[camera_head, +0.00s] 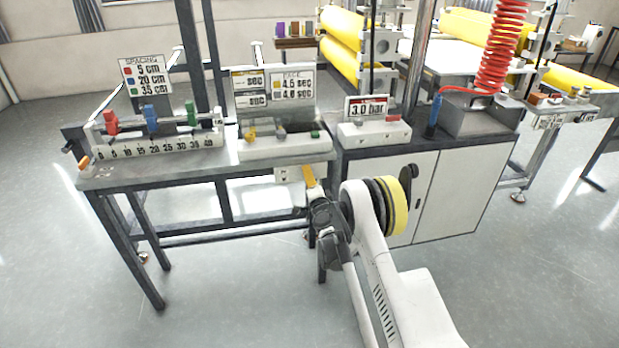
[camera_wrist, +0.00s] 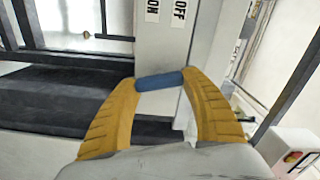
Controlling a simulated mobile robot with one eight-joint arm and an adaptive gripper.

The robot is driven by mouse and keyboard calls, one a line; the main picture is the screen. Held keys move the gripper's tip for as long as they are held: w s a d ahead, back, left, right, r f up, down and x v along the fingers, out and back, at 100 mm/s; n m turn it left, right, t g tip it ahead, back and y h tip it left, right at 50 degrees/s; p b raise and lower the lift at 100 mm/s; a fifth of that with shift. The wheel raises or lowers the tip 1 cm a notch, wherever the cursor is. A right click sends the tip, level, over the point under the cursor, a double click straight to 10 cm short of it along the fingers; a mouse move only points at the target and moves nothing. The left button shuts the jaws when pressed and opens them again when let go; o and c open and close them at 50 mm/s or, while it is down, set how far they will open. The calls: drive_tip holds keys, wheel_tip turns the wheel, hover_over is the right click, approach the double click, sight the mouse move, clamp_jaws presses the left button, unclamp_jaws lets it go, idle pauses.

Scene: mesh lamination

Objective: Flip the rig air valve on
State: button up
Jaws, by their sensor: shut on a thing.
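The rig air valve is a pale box (camera_head: 285,174) under the front edge of the bench in the head view. In the wrist view its pale panel (camera_wrist: 162,50) carries an ON label at left and an OFF label at right. A blue valve handle (camera_wrist: 159,80) lies between the two yellow fingertips of my gripper (camera_wrist: 160,82). My gripper is shut on this handle. In the head view my gripper (camera_head: 309,178) is just right of the valve box, and the handle is hidden there. The lever's exact position between ON and OFF is unclear.
The bench (camera_head: 130,176) above holds a spacing scale (camera_head: 160,146) with coloured sliders and a timer panel (camera_head: 272,90). A white cabinet (camera_head: 455,185) with a 3.0 bar sign (camera_head: 366,106) stands at right. Dark bench legs and rails are close by. The floor in front is clear.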

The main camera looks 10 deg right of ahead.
drive_tip(key=shift+m, duration=1.6)
drive_tip(key=shift+f, duration=0.1)
drive_tip(key=o, duration=1.2)
drive_tip(key=shift+c, duration=0.2)
drive_tip(key=s, duration=0.7)
drive_tip(key=shift+s, duration=0.25)
